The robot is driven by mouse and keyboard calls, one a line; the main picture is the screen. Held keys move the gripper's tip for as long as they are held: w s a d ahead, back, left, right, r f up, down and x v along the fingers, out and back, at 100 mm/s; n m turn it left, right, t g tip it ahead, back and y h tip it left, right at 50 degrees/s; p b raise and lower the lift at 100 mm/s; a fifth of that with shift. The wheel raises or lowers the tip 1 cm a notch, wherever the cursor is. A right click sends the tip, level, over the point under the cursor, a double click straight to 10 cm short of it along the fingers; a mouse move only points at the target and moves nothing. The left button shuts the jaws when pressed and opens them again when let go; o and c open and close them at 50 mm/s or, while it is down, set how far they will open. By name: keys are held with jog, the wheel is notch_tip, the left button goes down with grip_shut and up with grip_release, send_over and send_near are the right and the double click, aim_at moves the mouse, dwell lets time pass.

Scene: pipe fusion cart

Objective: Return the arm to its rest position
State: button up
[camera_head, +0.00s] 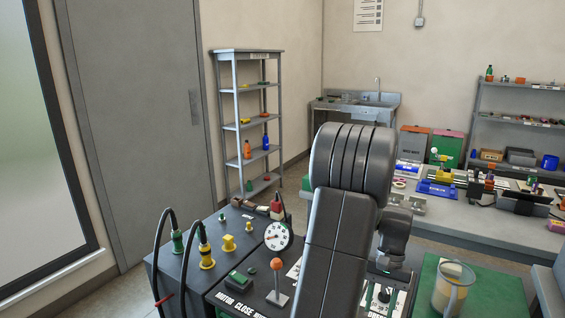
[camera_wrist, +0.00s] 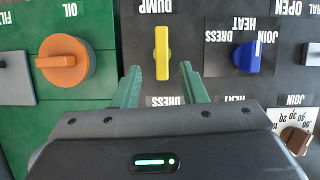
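My arm stands in the middle of the head view, over the dark control panel (camera_head: 234,290) of the cart. My gripper (camera_wrist: 162,82) shows in the wrist view with its two green fingers spread apart and nothing held between them. A yellow dump lever (camera_wrist: 162,52) lies just beyond the fingertips, in line with the gap; I cannot tell how far below the fingers it is. In the head view the fingers are hard to make out near the panel's right part, behind my arm.
In the wrist view an orange oil knob (camera_wrist: 63,62) is left and a blue heat knob (camera_wrist: 247,56) right. The head view shows an orange-topped lever (camera_head: 277,264), a gauge (camera_head: 278,236), cable plugs (camera_head: 205,249), a clear jug (camera_head: 451,288) and a grey workbench (camera_head: 470,222).

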jog(key=x, duration=0.5)
jog(key=shift+s+a+f, duration=0.1)
jog(key=shift+s+f, duration=0.05)
jog(key=shift+f, duration=0.1)
jog(key=shift+f+n+b, duration=0.25)
jog(key=shift+n+b, duration=0.1)
jog(key=shift+n, duration=0.05)
jog(key=n, duration=0.1)
jog(key=n+h+b, duration=0.1)
jog(key=n, duration=0.1)
jog(key=shift+a+n+g+h, duration=0.15)
jog(key=shift+n+g+h, duration=0.15)
jog(key=shift+r+n+h+b, duration=0.1)
jog(key=shift+n+h+b, duration=0.3)
jog(key=shift+n+b, duration=0.45)
jog(key=shift+r+n, duration=0.1)
jog(key=shift+n, duration=0.25)
